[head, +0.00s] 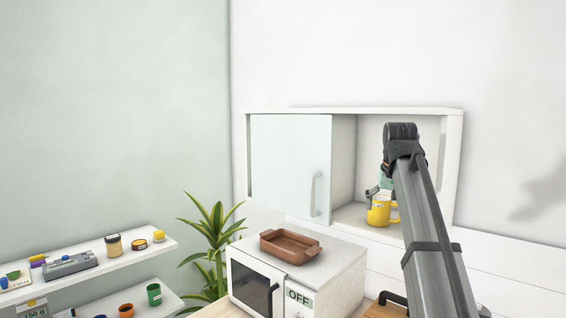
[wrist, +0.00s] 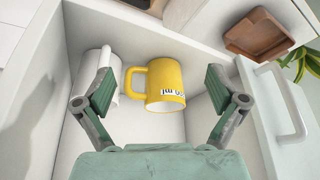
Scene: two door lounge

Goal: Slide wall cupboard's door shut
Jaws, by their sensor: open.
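The wall cupboard (head: 452,150) hangs on the white wall. Its pale sliding door (head: 285,160) covers the left part, and the right part stands open. The door's upright handle (head: 315,192) is near the door's right edge; it also shows at the right of the wrist view (wrist: 294,112). My gripper (wrist: 160,92) is open and empty at the open part, with its fingers on either side of the view of a yellow mug (wrist: 166,78). The gripper is apart from the handle, which lies to the right in the wrist view. In the head view my arm hides most of the gripper.
The yellow mug (head: 380,214) stands in the open part, with a white mug (wrist: 97,70) beside it. Below are a white microwave (head: 255,285) with a brown tray (head: 290,250) on top, a plant (head: 212,240) and shelves (head: 140,247) with small items.

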